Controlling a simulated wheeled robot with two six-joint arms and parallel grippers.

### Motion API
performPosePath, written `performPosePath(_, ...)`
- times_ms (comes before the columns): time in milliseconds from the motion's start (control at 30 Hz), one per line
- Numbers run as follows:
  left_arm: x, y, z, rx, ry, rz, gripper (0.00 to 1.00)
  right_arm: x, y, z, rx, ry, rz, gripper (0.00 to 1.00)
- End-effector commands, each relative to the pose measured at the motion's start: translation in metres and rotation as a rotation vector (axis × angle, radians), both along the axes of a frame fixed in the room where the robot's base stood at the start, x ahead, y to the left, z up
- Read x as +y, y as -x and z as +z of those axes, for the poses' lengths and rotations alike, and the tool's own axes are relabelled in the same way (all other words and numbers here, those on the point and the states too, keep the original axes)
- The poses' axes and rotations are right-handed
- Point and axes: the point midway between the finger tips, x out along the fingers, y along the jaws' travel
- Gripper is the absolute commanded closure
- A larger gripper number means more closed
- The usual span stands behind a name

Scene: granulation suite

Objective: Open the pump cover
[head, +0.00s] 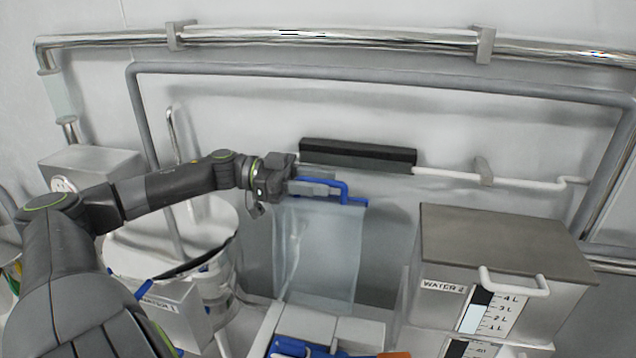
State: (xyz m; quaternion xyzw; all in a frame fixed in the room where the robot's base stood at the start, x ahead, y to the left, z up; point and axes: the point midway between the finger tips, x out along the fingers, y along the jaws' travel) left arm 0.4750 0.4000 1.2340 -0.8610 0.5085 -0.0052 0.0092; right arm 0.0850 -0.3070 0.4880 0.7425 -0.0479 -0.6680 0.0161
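The pump cover (318,255) is a clear, see-through panel that stands roughly upright in the middle of the head view. A blue handle (357,201) runs along its top edge. My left gripper (318,187) is at this handle, with its grey fingers close together and seemingly shut on the blue bar. The fingers partly hide the handle. Below the panel is a white pump unit (357,331) with blue and orange parts, cut off by the bottom edge of the picture. My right gripper is not in view.
A steel-lidded water tank (505,244) with a level scale stands at the right. A white-lined round vessel (125,250) is at the left, under my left arm. A black bar (358,155) and a white pipe (525,181) run along the wall behind.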

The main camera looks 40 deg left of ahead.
Motion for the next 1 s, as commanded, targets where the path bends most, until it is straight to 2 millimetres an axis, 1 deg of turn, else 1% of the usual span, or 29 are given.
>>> performPosePath(333, -0.0025, -0.0013, 0.0001, 0.0, 0.0, 0.0, 0.66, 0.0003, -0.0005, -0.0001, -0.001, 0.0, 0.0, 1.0)
performPosePath(600, -0.0021, -0.0013, 0.0001, 0.0, 0.0, 0.001, 1.0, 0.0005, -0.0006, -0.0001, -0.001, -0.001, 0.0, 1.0)
performPosePath(867, -0.0021, -0.0014, 0.0008, -0.003, -0.001, 0.001, 1.0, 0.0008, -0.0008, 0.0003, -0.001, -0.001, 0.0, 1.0)
performPosePath(1000, -0.0022, -0.0013, 0.006, -0.046, -0.026, 0.0, 1.0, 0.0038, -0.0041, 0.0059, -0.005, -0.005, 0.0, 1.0)
